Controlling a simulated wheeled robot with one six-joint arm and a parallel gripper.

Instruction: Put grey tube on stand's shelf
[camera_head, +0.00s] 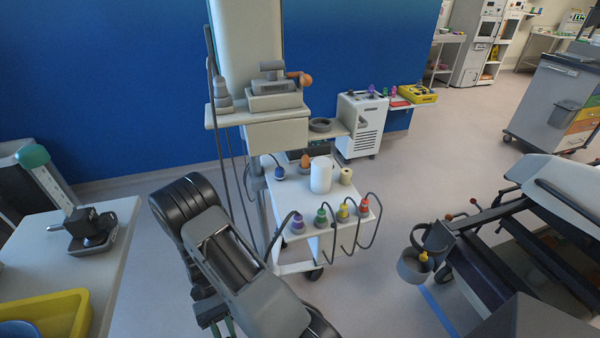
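The stand is in the middle of the head view, with a beige upper shelf (225,118) and a white lower shelf (285,196). I cannot pick out the grey tube for certain. A dark grey ring (320,125) lies on the stand's small side shelf (342,130). My arm reaches across the foreground in front of the stand's lower left. What looks like my gripper (222,326), with green strips, is cut off by the bottom edge. Whether it is open or holds anything does not show.
The lower shelf holds a white cylinder (320,175) and several coloured connectors with hanging hoses. A table (110,262) with a black device (90,232) and yellow tray (75,305) is at left. A stretcher (490,235) stands at right. Floor between stand and stretcher is mostly clear.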

